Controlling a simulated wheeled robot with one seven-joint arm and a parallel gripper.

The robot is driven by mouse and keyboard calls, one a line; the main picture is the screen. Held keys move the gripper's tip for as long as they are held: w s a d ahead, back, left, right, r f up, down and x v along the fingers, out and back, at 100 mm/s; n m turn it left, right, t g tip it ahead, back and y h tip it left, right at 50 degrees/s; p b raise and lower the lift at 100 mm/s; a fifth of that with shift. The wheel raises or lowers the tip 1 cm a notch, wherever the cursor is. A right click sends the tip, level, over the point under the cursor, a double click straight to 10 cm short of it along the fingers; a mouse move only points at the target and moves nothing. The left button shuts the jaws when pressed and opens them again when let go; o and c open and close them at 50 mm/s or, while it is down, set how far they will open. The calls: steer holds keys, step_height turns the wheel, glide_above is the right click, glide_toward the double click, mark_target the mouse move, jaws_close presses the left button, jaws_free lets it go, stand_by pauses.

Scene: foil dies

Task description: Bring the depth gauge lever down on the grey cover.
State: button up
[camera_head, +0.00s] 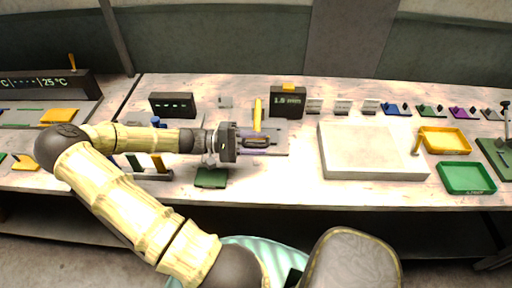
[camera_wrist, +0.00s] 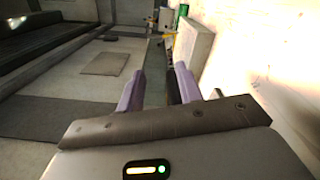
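The depth gauge has a dark display box (camera_head: 287,101) reading about "1.5 mm", with a yellow tab on top. A yellow lever (camera_head: 257,114) stands upright just left of it, over a grey base plate (camera_head: 279,148). My gripper (camera_head: 267,142) is low over this plate, in front of the lever, with its fingers pointing right. In the wrist view, its two purple fingers (camera_wrist: 159,80) are apart. A dark piece (camera_wrist: 173,88) shows by the right finger; I cannot tell if it is touched. I cannot clearly identify the grey cover; it may be hidden by my gripper.
A large pale block (camera_head: 370,151) stands to the right, with a yellow tray (camera_head: 444,139) and a green tray (camera_head: 466,178) beyond. A dark box (camera_head: 172,105) stands at the back left. A green pad (camera_head: 211,178) lies at the front edge. My arm covers part of the bench.

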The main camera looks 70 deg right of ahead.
step_height(320, 180, up, 8)
steer(key=shift+f, duration=0.25)
steer(key=shift+w, duration=0.2)
steer(key=shift+s, duration=0.2)
steer(key=shift+w, duration=0.1)
